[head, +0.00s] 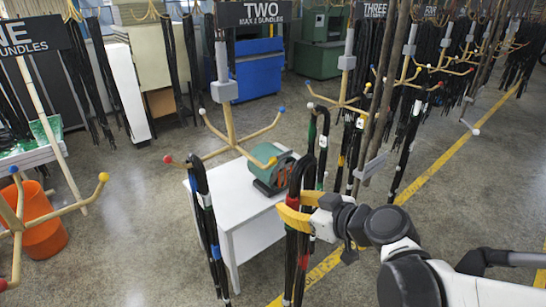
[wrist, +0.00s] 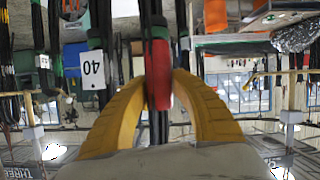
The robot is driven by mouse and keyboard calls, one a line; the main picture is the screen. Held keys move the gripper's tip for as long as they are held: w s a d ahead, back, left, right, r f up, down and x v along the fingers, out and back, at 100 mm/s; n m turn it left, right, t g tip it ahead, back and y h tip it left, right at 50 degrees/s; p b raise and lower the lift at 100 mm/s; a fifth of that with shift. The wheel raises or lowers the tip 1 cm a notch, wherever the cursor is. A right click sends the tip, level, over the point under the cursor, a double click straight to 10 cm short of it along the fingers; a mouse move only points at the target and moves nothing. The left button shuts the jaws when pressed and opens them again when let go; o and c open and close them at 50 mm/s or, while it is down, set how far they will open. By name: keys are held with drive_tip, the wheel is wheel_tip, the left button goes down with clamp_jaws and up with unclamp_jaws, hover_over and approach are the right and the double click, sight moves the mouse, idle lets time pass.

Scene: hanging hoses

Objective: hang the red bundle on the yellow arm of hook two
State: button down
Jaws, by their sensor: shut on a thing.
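My gripper (head: 295,208) is shut on the red bundle (head: 303,177), black hoses with a red band, and holds it upright, hanging clear of the floor. In the wrist view the red band (wrist: 158,72) sits between the yellow fingers (wrist: 157,95). Hook two (head: 230,120) stands left of my gripper, under the TWO sign (head: 253,14). Its yellow-tipped arm (head: 256,160) points toward the front right, its tip just left of the bundle's upper bend. The bundle appears apart from it, though depth is hard to judge. The arm shows no bundle on it.
A black bundle (head: 200,190) hangs by hook two's red-tipped arm. A white table (head: 240,205) with a green machine (head: 273,168) stands behind. Hook three's bundles (head: 353,140) hang close behind my gripper. An orange bucket (head: 43,225) stands at left.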

drive_tip(key=shift+w+a+b, duration=1.1)
drive_tip(key=shift+w+a, duration=2.65)
drive_tip(key=shift+w, duration=2.1)
drive_tip(key=w+a+f+b, duration=0.2)
drive_tip(key=w+f+b, duration=0.1)
drive_tip(key=f+b, duration=0.3)
drive_tip(key=shift+f+b, duration=0.4)
drive_tip(key=shift+f, duration=0.5)
